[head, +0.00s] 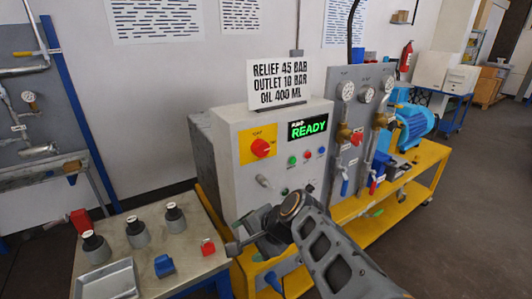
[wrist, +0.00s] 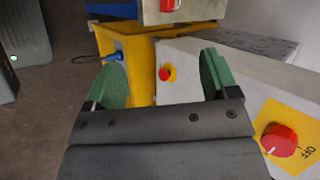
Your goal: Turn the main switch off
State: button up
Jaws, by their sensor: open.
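The main switch is a red rotary knob (head: 262,147) on a yellow plate on the front of the grey control box (head: 230,165). Which way the knob points is unclear. My gripper (wrist: 163,75) is open, its two green fingers apart with nothing held between them. The knob lies outside the right finger, apart from it. In the head view my arm reaches in front of the box's lower part, below the knob; the fingers are hard to make out.
A green READY display (head: 309,128) and small buttons are on the box. A red button on a small yellow plate (wrist: 167,73) shows between my fingers. A side table (head: 150,262) with several black-topped items stands left. Gauges and pipes (head: 360,130) stand right on a yellow frame.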

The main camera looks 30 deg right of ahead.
jog(key=w+d+r+m+t+b, duration=0.1)
jog(key=w+d+r+m+t, duration=0.4)
jog(key=m, duration=0.7)
jog(key=m+t+h+b, duration=0.25)
jog(key=m+t, duration=0.35)
jog(key=m, duration=0.4)
send_near(263, 151)
jog(key=shift+h, duration=0.25)
jog(key=w, duration=0.3)
jog(key=w+a+p, duration=0.1)
jog(key=w, duration=0.6)
jog(key=shift+a, duration=0.15)
jog(key=c, duration=0.9)
jog(key=shift+n, duration=0.3)
